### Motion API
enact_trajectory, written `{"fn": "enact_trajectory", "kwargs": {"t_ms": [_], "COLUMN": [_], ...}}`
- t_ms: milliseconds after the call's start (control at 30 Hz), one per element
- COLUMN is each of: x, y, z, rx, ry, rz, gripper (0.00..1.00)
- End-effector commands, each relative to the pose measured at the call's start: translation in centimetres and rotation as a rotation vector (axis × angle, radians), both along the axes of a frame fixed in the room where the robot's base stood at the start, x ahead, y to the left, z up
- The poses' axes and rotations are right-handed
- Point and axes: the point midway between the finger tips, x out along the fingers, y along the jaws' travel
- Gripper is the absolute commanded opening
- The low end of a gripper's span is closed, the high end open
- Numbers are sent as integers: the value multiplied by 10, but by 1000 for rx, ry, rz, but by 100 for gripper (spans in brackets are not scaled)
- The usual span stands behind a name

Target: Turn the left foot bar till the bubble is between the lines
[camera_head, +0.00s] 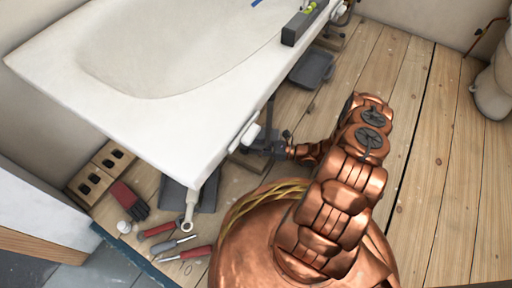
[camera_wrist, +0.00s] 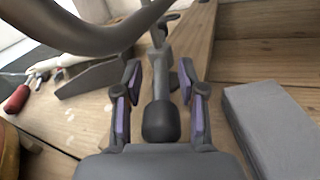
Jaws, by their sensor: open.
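The white bathtub (camera_head: 110,105) fills the upper left of the head view. A grey spirit level (camera_head: 295,32) with a yellow-green vial lies on its rim at the top; the bubble is too small to read. My gripper (camera_head: 268,145) is low beside the tub's near long edge, at the end of my copper arm. In the wrist view my gripper (camera_wrist: 160,108) is open, its purple-padded fingers on either side of a grey foot bar with a rounded black end (camera_wrist: 160,122). Gaps show between bar and pads. The bar's far end runs toward the tub's underside.
Red-handled tools (camera_head: 157,230), a red and black glove (camera_head: 128,198) and a holed brick (camera_head: 92,180) lie on the floor at lower left. A grey block (camera_wrist: 262,130) stands right of my gripper. The plank floor (camera_head: 440,150) at right is largely clear.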

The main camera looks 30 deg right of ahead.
Motion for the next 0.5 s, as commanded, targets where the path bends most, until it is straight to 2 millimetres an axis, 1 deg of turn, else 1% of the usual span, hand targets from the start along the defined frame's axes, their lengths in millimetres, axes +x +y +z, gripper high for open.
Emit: {"fn": "enact_trajectory", "kwargs": {"t_ms": [100,400,500], "x": [0,0,0], "y": [0,0,0], "z": [0,0,0], "rx": [0,0,0], "ry": [0,0,0], "rz": [0,0,1], "gripper": [39,8,0]}}
